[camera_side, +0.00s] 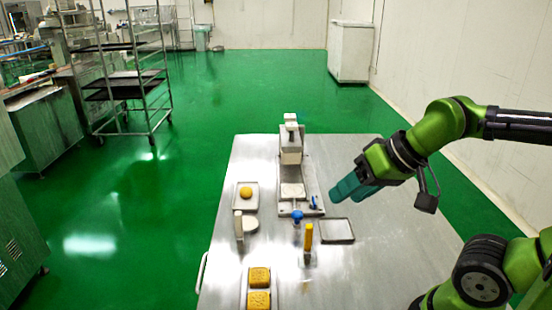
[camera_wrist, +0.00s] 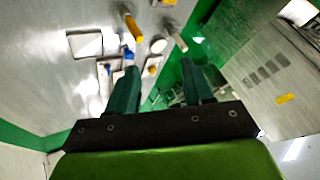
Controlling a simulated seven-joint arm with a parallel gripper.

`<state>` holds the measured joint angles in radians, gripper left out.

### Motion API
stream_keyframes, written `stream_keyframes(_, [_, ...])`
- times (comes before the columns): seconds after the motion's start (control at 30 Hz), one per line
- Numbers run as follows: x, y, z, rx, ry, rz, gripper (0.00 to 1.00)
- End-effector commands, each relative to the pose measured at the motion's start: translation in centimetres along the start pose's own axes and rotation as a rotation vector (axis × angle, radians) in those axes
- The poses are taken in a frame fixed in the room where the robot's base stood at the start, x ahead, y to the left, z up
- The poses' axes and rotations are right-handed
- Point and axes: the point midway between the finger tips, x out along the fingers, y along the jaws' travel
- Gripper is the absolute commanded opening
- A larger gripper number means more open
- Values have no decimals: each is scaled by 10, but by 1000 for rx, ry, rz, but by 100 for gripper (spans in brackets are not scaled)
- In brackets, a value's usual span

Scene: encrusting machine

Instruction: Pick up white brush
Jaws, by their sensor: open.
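The white brush (camera_side: 239,226) stands upright on the steel table, left of the middle in the side view. It also shows in the wrist view (camera_wrist: 175,36) near the top, beyond my fingertips. My gripper (camera_side: 346,193) has teal fingers and hangs above the table's right part, well to the right of the brush. In the wrist view the fingers (camera_wrist: 157,68) are spread apart with nothing held between them.
A yellow upright piece (camera_side: 308,237) stands between my gripper and the brush, next to an empty tray (camera_side: 337,231). A white machine (camera_side: 291,152) with blue knobs stands behind. Trays with a round bun (camera_side: 246,193) and square cakes (camera_side: 259,278) are on the left and front.

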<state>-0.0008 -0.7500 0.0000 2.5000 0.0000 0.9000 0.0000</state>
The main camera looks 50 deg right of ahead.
Motion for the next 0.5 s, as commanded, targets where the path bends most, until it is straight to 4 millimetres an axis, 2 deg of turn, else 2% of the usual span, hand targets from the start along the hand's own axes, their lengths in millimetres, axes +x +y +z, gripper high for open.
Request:
stream_keyframes(0.17, [17, -3, 1, -9, -78, 16, 51])
stream_keyframes(0.37, [48, -29, -44, -54, -209, 61, 51])
stream_keyframes(0.5, [79, -50, -78, -96, -311, 111, 51])
